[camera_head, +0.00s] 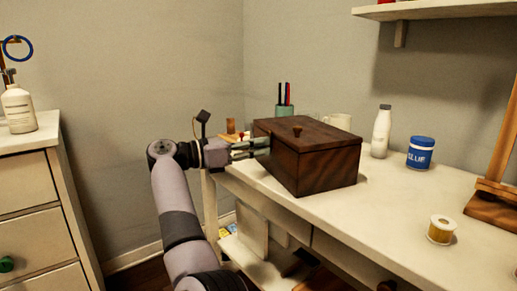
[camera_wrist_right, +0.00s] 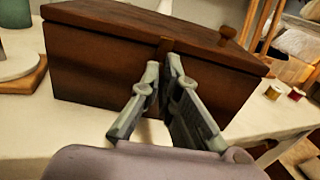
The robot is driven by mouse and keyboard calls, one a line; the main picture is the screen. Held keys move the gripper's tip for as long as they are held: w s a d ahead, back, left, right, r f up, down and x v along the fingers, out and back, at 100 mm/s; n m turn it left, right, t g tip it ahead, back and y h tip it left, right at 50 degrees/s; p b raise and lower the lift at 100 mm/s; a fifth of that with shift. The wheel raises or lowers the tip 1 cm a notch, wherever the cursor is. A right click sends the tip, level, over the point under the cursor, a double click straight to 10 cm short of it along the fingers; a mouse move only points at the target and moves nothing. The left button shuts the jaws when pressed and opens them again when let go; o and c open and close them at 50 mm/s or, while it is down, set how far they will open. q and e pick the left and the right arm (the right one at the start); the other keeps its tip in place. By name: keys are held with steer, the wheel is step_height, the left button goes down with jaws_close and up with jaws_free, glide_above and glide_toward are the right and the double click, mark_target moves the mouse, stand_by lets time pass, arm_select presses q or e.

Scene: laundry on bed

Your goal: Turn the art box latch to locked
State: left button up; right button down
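The art box (camera_head: 317,160) is a dark brown wooden box with its lid down, on the white desk. It fills much of the right wrist view (camera_wrist_right: 110,66). Its latch (camera_wrist_right: 165,46) is a narrow brown strip at the lid's edge. My right gripper (camera_head: 262,146) is at the left-facing side of the box. In the right wrist view its fingertips (camera_wrist_right: 164,68) are close together, one on each side of the latch, and seem shut on it. The fingers hide the latch's lower part. My left gripper is not in view.
Behind the box are a green pen cup (camera_head: 284,110) and a white mug (camera_head: 337,121). A white bottle (camera_head: 381,132), a blue-lidded jar (camera_head: 420,153) and a thread spool (camera_head: 441,230) stand to the right. The desk front (camera_head: 350,222) is clear.

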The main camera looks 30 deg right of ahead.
steer(key=shift+f+m, duration=0.1)
steer(key=shift+m, duration=0.2)
steer(key=c, duration=2.3)
jaws_free()
steer(key=o, duration=0.5)
steer(key=shift+c, duration=0.2)
steer(key=v, duration=1.2)
